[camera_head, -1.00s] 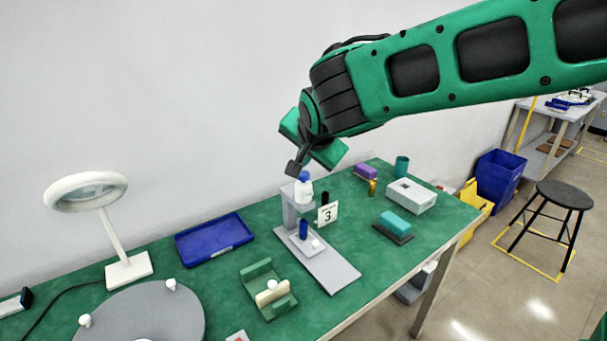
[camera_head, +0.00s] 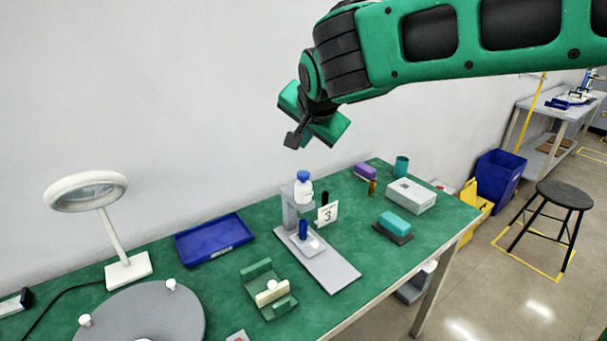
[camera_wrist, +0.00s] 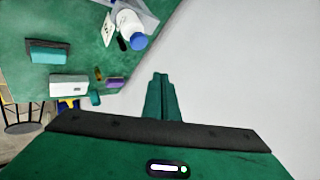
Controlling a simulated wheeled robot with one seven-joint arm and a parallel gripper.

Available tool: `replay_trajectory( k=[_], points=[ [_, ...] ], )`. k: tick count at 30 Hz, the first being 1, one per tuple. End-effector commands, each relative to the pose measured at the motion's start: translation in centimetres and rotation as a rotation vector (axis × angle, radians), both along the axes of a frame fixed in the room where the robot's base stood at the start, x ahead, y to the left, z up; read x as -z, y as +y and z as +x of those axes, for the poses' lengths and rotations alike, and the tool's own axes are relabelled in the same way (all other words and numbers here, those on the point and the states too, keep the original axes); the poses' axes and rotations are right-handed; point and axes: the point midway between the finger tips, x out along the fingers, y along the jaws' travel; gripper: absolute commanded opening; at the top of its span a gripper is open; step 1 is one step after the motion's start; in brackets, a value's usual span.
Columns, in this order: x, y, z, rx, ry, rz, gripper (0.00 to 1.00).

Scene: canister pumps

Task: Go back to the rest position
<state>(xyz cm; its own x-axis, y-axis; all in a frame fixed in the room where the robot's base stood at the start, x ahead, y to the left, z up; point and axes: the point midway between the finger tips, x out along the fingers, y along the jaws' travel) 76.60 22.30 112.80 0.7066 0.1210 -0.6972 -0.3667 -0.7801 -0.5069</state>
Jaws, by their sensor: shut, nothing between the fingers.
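My gripper (camera_head: 293,140) hangs in the air above the back of the green bench, shut and empty. Below it, a white canister with a blue cap (camera_head: 303,188) stands upright on the grey pump stand (camera_head: 330,271), apart from the fingers. A card marked 3 (camera_head: 327,214) is at the stand's right side. A small blue cylinder (camera_head: 303,229) stands lower on the stand. In the wrist view the shut fingers (camera_wrist: 160,82) show at the middle, and the canister (camera_wrist: 131,28) is beyond them at the top.
A blue tray (camera_head: 214,240), a lamp (camera_head: 126,268), a grey disc (camera_head: 140,318) and a green cradle (camera_head: 266,290) are on the bench. A grey-white box (camera_head: 411,196) and a teal block (camera_head: 394,223) are at the right. The wall is behind; the air around my gripper is clear.

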Motion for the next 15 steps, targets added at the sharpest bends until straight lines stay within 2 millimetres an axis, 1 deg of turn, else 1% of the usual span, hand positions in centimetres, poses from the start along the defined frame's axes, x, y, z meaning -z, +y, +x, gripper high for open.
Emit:
replay_trajectory(
  k=[9, 11, 14, 15],
  points=[
    [0.0, 0.0, 0.0, 0.0, 0.0, 0.0, 0.0],
    [0.1, -0.3, 0.0, 0.001, 0.002, -0.003, 0.0],
    [0.5, -2.4, 0.0, 0.012, 0.02, -0.026, 0.0],
    [0.8, -3.9, 0.0, 0.02, 0.032, -0.04, 0.0]
  ],
)
